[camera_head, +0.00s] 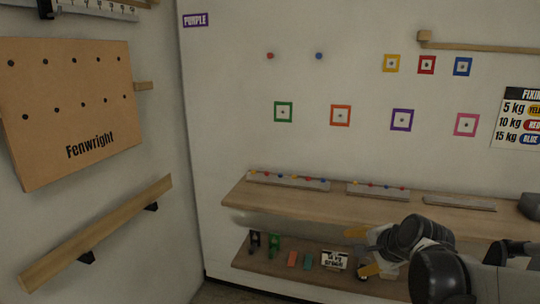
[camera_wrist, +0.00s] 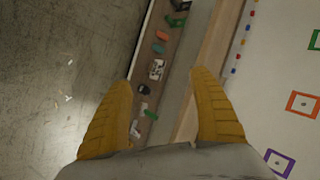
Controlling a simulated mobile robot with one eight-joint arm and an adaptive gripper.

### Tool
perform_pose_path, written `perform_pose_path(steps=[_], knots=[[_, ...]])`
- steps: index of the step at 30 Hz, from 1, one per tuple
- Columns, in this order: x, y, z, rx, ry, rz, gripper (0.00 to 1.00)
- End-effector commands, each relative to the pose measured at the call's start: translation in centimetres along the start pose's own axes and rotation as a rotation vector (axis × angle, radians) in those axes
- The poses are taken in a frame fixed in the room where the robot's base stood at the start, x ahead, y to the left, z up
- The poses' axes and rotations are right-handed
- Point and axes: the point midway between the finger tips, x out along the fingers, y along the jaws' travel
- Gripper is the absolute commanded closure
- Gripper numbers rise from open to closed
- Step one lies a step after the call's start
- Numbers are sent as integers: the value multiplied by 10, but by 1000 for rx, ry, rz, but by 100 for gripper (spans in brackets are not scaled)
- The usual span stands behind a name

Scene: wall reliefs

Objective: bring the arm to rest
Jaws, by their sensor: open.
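My arm reaches in from the lower right of the head view. My gripper (camera_head: 362,251) is in front of the shelves and points left. In the wrist view its two yellow fingers (camera_wrist: 165,95) stand wide apart. Nothing is held between them. Behind the gap are the edges of the wooden shelves, at a distance that I cannot tell exactly.
The upper shelf (camera_head: 310,203) holds rails with coloured pins. The lower shelf (camera_head: 292,264) holds small items and a sign (camera_head: 335,260). Coloured square frames mark the back wall. A cardboard "Fenwright" board (camera_head: 75,105) and a wooden ledge (camera_head: 98,238) are on the left wall.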

Motion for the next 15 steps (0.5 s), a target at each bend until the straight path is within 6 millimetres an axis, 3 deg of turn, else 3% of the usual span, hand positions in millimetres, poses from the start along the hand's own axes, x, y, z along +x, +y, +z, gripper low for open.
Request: perform_pose_path(steps=[1,6,10,15], knots=[[-22,7,18,-115,1,23,29],[-82,43,62,-531,3,104,29],[-118,79,88,-831,-5,163,29],[-145,117,105,-1114,-17,218,29]])
